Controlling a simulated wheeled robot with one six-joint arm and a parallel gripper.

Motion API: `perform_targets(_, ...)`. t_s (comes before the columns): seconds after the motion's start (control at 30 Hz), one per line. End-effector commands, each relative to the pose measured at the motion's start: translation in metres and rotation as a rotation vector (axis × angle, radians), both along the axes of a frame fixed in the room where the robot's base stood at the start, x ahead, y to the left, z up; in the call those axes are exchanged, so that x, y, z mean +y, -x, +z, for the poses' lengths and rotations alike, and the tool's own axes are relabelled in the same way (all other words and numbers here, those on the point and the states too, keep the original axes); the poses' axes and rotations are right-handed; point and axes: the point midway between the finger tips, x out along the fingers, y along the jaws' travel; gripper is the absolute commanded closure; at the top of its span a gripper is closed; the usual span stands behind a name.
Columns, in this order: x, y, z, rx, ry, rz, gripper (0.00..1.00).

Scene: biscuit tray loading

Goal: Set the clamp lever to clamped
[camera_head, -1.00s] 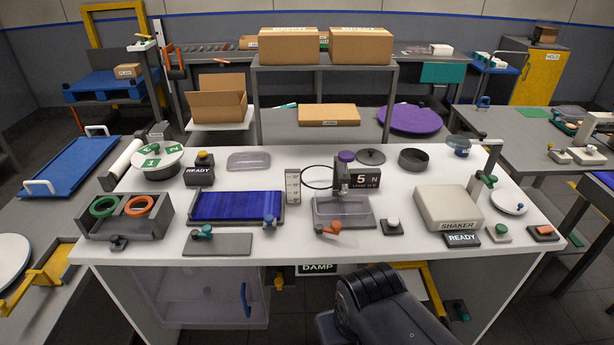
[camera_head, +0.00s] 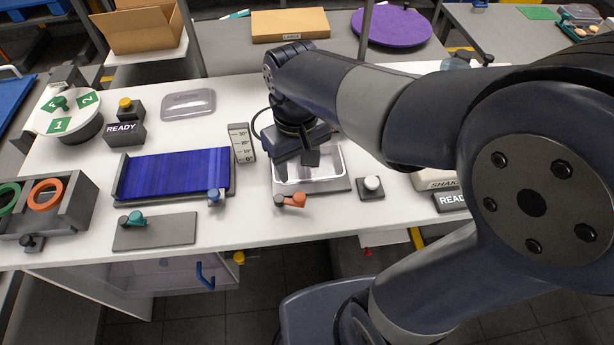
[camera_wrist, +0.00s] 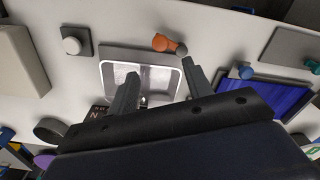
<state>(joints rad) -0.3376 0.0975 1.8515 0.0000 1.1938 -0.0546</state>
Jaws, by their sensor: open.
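An orange lever (camera_head: 291,200) with a dark round end sits at the front edge of the grey plate that bears a clear tray (camera_head: 338,166). It also shows in the wrist view (camera_wrist: 164,42), just beyond my fingertips. My gripper (camera_wrist: 160,70) is open and empty, its fingers pointing down over the tray. In the head view my gripper (camera_head: 300,168) is behind the orange lever and apart from it. A teal lever (camera_head: 134,218) on a grey plate and a blue lever (camera_head: 215,196) by the blue mat also show. No label tells which one is the clamp lever.
The blue mat (camera_head: 175,174) and an upright scale card (camera_head: 242,142) stand left of the tray. A white-topped button (camera_head: 372,184) is close on its right. My arm hides much of the table's right side. The table's front strip is mostly clear.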

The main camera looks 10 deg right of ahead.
Motion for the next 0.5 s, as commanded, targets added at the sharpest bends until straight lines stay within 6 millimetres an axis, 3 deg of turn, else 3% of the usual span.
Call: perform_targets(0.5,-0.001,0.001,-0.088,0.003,0.001,-0.001,0.52)
